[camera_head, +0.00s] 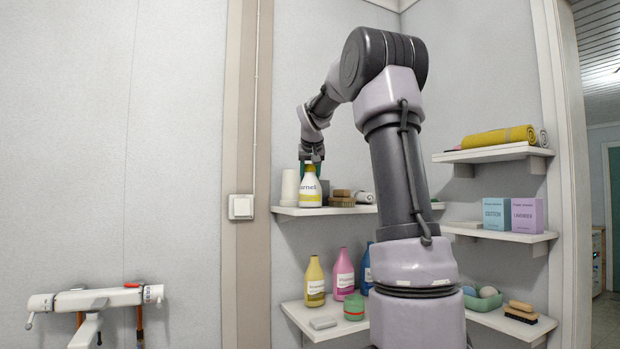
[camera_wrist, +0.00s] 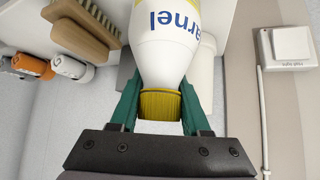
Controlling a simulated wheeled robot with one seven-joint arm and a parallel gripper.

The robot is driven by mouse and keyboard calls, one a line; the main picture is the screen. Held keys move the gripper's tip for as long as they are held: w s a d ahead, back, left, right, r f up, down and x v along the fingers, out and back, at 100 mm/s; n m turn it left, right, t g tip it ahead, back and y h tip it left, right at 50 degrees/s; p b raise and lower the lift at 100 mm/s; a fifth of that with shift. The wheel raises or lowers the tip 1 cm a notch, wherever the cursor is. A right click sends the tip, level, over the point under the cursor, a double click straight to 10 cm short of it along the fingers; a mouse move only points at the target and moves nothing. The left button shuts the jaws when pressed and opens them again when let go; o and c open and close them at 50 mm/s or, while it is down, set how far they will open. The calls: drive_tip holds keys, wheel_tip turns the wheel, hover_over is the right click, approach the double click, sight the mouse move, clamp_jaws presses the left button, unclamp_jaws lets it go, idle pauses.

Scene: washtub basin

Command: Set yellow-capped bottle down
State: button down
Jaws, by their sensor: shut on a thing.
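The yellow-capped bottle is white with a yellow band and blue lettering; in the head view the bottle (camera_head: 310,188) is upright at the left end of the upper left shelf (camera_head: 345,209). In the wrist view the bottle (camera_wrist: 167,45) comes down from the top edge, with its ribbed yellow cap (camera_wrist: 160,104) between my green fingers. My gripper (camera_wrist: 160,108) is shut on the bottle at the cap and neck. I cannot tell whether the bottle's base touches the shelf.
A white cylinder (camera_head: 290,187) stands close left of the bottle, and a wooden brush (camera_head: 342,199) lies to its right. A lower shelf (camera_head: 300,318) holds yellow, pink and blue bottles. A wall switch (camera_head: 241,207) is left of the shelf. My arm hides the shelf corner.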

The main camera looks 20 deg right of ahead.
drive_tip(key=shift+c, duration=1.8)
unclamp_jaws()
drive_tip(key=shift+f, duration=0.1)
drive_tip(key=shift+s+a+r, duration=0.1)
drive_tip(key=shift+s+r, duration=0.15)
drive_tip(key=shift+r, duration=0.2)
drive_tip(key=v, duration=1)
drive_tip(key=s+a+f+y, duration=0.1)
drive_tip(key=s+a+f, duration=0.4)
drive_tip(key=s, duration=0.5)
drive_tip(key=s+a+f+y, duration=0.2)
drive_tip(key=s+a+f, duration=0.3)
drive_tip(key=s+f, duration=0.5)
drive_tip(key=s+a+f+g+y, duration=0.1)
drive_tip(key=s+a+f+y, duration=0.1)
drive_tip(key=s+a+f, duration=0.3)
drive_tip(key=s+f, duration=0.3)
drive_tip(key=s, duration=0.2)
drive_tip(key=shift+f, duration=0.25)
drive_tip(key=shift+s, duration=0.1)
